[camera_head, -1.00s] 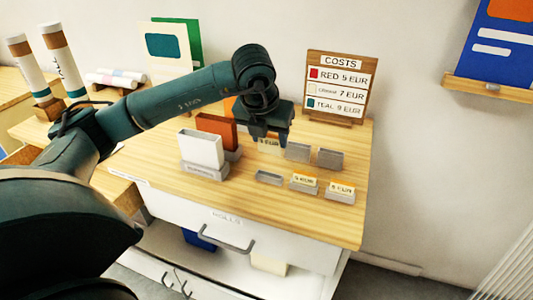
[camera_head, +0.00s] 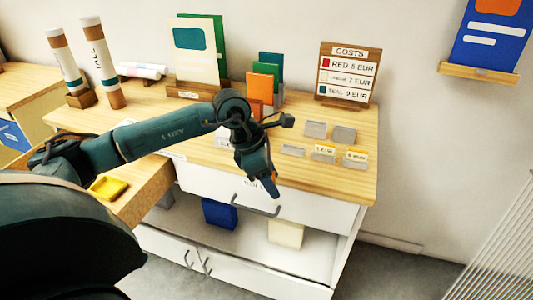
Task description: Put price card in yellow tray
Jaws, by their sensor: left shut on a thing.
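My left gripper (camera_head: 269,186) hangs in front of the top drawer of the white cabinet, below the worktop's front edge. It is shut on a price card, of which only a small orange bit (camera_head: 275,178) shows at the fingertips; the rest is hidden. The yellow tray (camera_head: 108,188) lies on the lower wooden table at the left, well apart from the gripper, and looks empty. Two other price cards, one in the middle (camera_head: 324,149) and one at the right (camera_head: 356,154), stand in grey holders on the worktop. My right gripper is out of view.
Empty grey holders (camera_head: 316,129) stand behind the cards. A COSTS board (camera_head: 348,73) stands at the back right. Coloured folders (camera_head: 265,78) and a cream card (camera_head: 194,60) stand behind my arm. Tall rolls (camera_head: 102,62) stand at the back left.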

